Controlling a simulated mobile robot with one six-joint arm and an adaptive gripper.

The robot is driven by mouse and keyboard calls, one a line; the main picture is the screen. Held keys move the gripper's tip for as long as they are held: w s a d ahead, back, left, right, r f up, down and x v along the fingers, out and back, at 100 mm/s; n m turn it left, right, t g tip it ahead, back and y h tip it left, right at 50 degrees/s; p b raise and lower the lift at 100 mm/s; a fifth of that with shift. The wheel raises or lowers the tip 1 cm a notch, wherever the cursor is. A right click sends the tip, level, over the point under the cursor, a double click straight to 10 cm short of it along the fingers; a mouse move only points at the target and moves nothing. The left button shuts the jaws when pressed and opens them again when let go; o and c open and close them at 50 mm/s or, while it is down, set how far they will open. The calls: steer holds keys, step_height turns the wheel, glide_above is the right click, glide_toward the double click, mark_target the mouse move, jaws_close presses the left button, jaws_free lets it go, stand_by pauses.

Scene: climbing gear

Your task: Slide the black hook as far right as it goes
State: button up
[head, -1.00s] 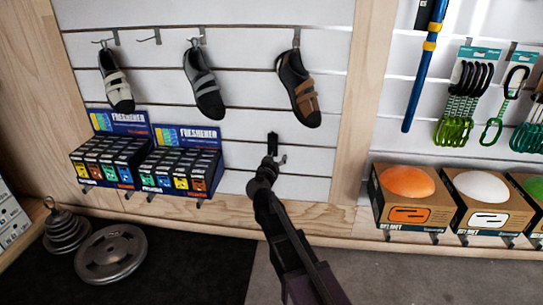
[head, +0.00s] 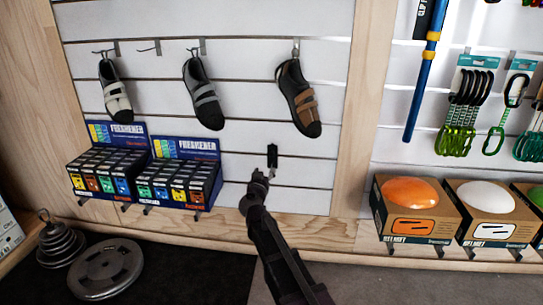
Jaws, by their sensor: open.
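The black hook (head: 272,155) hangs on a slat of the white slatwall, below the brown shoe and right of the freshener boxes. My gripper (head: 260,174) is just below and slightly left of the hook in the picture. Its fingers are small and dark; they look open and empty. I cannot tell whether they touch the hook. The lower part of the hook is close to the fingertips and partly hard to make out.
Freshener boxes (head: 178,178) stand left of my gripper. A brown shoe (head: 299,98) hangs above. A wooden post (head: 358,110) bounds the panel at right, with bare slat between it and the hook. Helmet boxes (head: 412,222) sit beyond the post.

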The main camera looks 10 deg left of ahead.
mark_target(270, 156)
steer(key=w, duration=1.1)
steer(key=shift+w+d, duration=0.25)
steer(key=shift+d, duration=0.15)
steer(key=shift+w+d, duration=0.1)
steer(key=shift+w, duration=0.6)
jaws_close()
